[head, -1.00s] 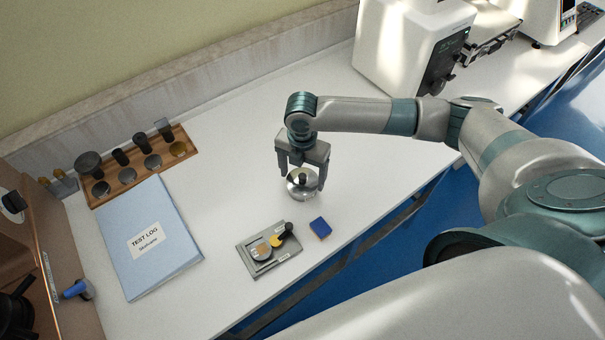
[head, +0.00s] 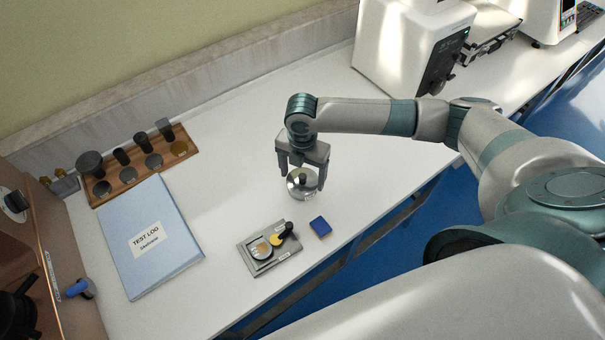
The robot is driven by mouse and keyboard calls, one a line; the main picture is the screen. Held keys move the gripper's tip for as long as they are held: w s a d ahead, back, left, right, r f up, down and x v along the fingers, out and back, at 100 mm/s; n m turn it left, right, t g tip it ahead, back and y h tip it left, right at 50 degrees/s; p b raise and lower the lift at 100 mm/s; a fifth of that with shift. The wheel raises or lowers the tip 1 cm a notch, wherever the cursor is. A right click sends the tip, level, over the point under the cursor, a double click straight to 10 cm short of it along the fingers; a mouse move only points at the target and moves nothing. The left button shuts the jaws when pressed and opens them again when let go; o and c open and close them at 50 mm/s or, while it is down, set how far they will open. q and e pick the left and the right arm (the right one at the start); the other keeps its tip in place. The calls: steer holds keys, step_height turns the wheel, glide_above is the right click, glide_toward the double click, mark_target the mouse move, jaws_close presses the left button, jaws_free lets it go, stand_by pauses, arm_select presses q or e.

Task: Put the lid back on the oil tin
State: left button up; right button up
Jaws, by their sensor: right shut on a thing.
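The oil tin (head: 301,194) is a small, round, shiny silver vessel on the white bench, near the middle of the head view. Its lid (head: 302,181), with a dark knob on top, shows over the tin. My right gripper (head: 302,182) points down over the tin, with one finger on each side of the lid, and is shut on it. I cannot tell whether the lid touches the tin's rim or is a little above it. My left gripper is out of view.
A blue test log folder (head: 170,262) and a wooden rack (head: 128,182) are at left. A white tester (head: 400,45) stands behind. Bench left of the tin is clear.

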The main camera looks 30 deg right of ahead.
steer(key=shift+p, duration=0.4)
stand_by(0.7)
steer(key=o, duration=1.1)
steer(key=shift+o, duration=0.3)
steer(key=shift+r, duration=0.1)
steer(key=shift+r+p, duration=3.4)
steer(key=shift+p, duration=0.25)
steer(key=shift+c, duration=0.3)
jaws_close()
